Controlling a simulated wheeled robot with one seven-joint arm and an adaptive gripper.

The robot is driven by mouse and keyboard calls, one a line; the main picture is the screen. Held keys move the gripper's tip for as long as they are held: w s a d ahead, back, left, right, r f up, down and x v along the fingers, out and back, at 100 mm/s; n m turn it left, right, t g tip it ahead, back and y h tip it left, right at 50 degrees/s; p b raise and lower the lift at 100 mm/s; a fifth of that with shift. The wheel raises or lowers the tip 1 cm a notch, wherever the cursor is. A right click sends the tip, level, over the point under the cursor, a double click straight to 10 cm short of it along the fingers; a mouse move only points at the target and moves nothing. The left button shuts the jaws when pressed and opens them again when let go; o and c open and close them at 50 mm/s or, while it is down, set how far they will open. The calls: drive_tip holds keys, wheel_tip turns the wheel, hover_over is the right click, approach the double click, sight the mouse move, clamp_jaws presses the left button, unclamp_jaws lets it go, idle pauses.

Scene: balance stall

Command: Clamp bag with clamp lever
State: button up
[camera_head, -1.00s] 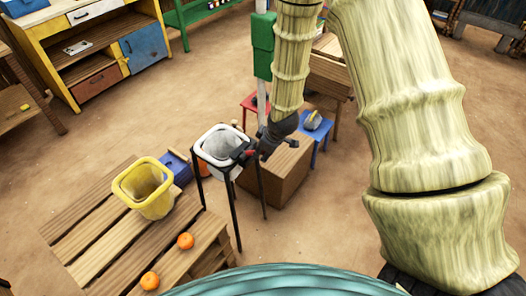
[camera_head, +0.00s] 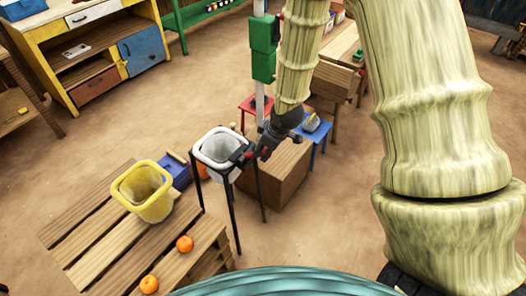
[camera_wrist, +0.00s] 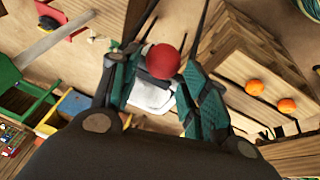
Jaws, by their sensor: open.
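A white bag (camera_head: 217,147) hangs open in a black-legged stand (camera_head: 233,208). Its white shape also shows in the wrist view (camera_wrist: 152,98). My gripper (camera_head: 264,147) is at the right side of the bag's rim. In the wrist view my gripper (camera_wrist: 158,72) is open, with teal-padded fingers on either side of a round red knob (camera_wrist: 164,61), which looks like the end of the clamp lever. I cannot tell whether the fingers touch the knob. The rest of the lever is mostly hidden in both views.
A yellow bin (camera_head: 145,191) and oranges (camera_head: 184,244) are on a slatted wooden pallet (camera_head: 75,220) at left. A blue box (camera_head: 174,170) is behind the bin. A wooden crate (camera_head: 275,178) stands behind the stand. A green post box (camera_head: 264,50) rises beyond.

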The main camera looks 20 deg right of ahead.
drive_tip(key=v, duration=0.7)
drive_tip(key=shift+r, duration=0.15)
drive_tip(key=shift+a, duration=0.1)
idle(0.4)
